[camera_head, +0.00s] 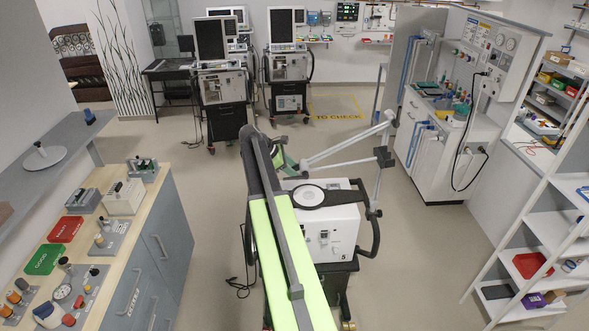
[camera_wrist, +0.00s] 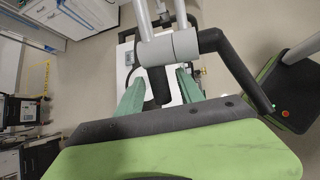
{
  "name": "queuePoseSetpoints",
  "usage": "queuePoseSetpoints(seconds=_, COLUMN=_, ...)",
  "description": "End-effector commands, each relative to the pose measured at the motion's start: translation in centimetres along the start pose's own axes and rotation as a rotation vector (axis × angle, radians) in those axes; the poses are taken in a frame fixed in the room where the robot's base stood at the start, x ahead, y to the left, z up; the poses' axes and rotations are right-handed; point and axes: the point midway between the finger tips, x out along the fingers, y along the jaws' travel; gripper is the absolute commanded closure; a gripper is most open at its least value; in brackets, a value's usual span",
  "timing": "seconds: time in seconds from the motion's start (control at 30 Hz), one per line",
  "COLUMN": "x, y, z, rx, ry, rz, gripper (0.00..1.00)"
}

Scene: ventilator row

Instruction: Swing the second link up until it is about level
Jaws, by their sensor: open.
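A white jointed support arm stands at the right side of the ventilator (camera_head: 334,223). From there a long white link (camera_head: 345,146) slopes down to the left toward my gripper (camera_head: 283,160). A second, flatter white bar (camera_head: 345,164) runs below it. In the wrist view, white bars (camera_wrist: 146,20) meet a grey joint (camera_wrist: 168,47) with a dark cylinder (camera_wrist: 158,86) below. My open gripper (camera_wrist: 157,75) has its green fingers on either side of that cylinder. Contact cannot be told.
A workbench (camera_head: 153,205) with trays is on the left. A white shelf rack (camera_head: 545,225) and a test bench (camera_head: 440,155) are on the right. Other ventilators (camera_head: 288,68) stand behind; open floor lies between.

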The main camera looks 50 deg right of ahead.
Motion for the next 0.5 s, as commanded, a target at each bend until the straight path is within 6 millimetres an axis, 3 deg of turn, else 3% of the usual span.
queuePoseSetpoints(seconds=0.17, x=-0.9, y=0.1, z=0.1, rx=-0.001, ry=0.001, rz=0.000, gripper=0.56)
queuePoseSetpoints(seconds=0.37, x=-5.8, y=0.2, z=0.6, rx=-0.002, ry=0.000, rz=0.001, gripper=0.56)
queuePoseSetpoints(seconds=0.5, x=-7.7, y=-0.7, z=-3.1, rx=-0.004, ry=0.000, rz=0.002, gripper=0.56)
